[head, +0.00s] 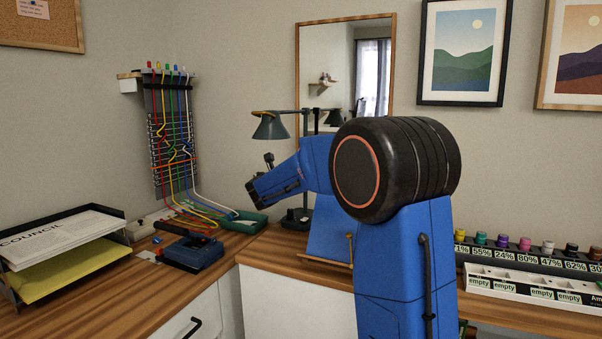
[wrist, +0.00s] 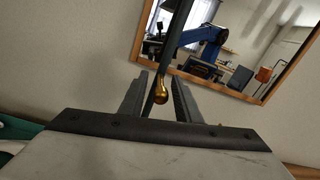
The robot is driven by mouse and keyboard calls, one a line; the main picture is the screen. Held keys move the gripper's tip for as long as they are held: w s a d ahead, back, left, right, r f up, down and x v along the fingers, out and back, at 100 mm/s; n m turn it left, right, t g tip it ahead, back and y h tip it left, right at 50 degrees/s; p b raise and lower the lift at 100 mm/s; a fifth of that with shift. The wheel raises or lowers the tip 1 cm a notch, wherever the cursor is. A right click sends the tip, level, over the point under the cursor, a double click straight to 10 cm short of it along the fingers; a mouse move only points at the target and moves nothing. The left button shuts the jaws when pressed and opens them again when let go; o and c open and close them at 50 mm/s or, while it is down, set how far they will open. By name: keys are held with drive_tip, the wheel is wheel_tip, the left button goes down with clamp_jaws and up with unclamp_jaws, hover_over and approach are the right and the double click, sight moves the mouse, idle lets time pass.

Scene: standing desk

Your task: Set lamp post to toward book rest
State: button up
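The desk lamp stands behind my arm in the head view, with a grey-green shade (head: 271,126) pointing left and a dark base (head: 296,219). Its dark upright post (head: 305,150) is partly hidden by my arm. In the wrist view, my gripper (wrist: 161,77) is open, its two fingers on either side of a brass knob (wrist: 160,90) at the end of a dark rod (wrist: 178,38). I see space on both sides of the knob; contact cannot be told. A wooden stand, apparently the book rest (head: 325,262), shows low behind my arm, mostly hidden.
A wood-framed mirror (head: 325,75) hangs behind the lamp. A green tray (head: 245,222), a blue device (head: 190,253) and a paper tray (head: 65,245) lie to the left. Bottles and a white rack (head: 530,288) stand to the right.

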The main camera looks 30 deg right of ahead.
drive_tip(key=shift+w+d, duration=0.15)
drive_tip(key=shift+d, duration=0.1)
clamp_jaws()
drive_tip(key=shift+s+d+r+n+t+y, duration=0.1)
drive_tip(key=shift+s+d+n+t+y, duration=0.1)
drive_tip(key=shift+n+t+y, duration=0.6)
drive_tip(key=shift+s+d+n+t+y, duration=0.2)
drive_tip(key=shift+n+t+y, duration=0.5)
drive_tip(key=shift+t+y, duration=0.1)
